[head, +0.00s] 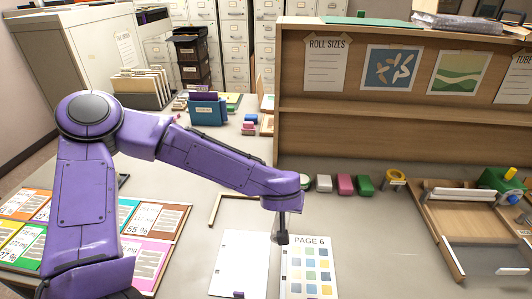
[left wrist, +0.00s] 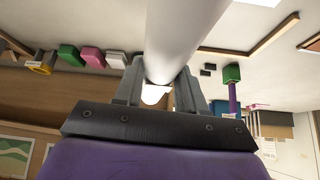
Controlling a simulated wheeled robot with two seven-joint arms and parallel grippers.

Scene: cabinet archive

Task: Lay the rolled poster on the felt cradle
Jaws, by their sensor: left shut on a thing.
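The rolled poster, a white cylinder (left wrist: 185,30), fills the upper middle of the left wrist view. My left gripper (left wrist: 160,88) is shut on it, with a dark finger on each side. In the head view my left gripper (head: 282,236) points down above the front middle of the table, over the printed "PAGE 6" sheet; the roll is barely distinguishable there. I cannot make out the felt cradle for certain in either view. My right gripper is in neither view.
A wooden tray (head: 450,241) with a white bar and a green-and-yellow device stands at the right. Several coloured blocks (head: 345,184) line the wooden shelf unit (head: 400,135). Coloured cards (head: 150,250) lie at the left. Bare table shows between the sheets and the tray.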

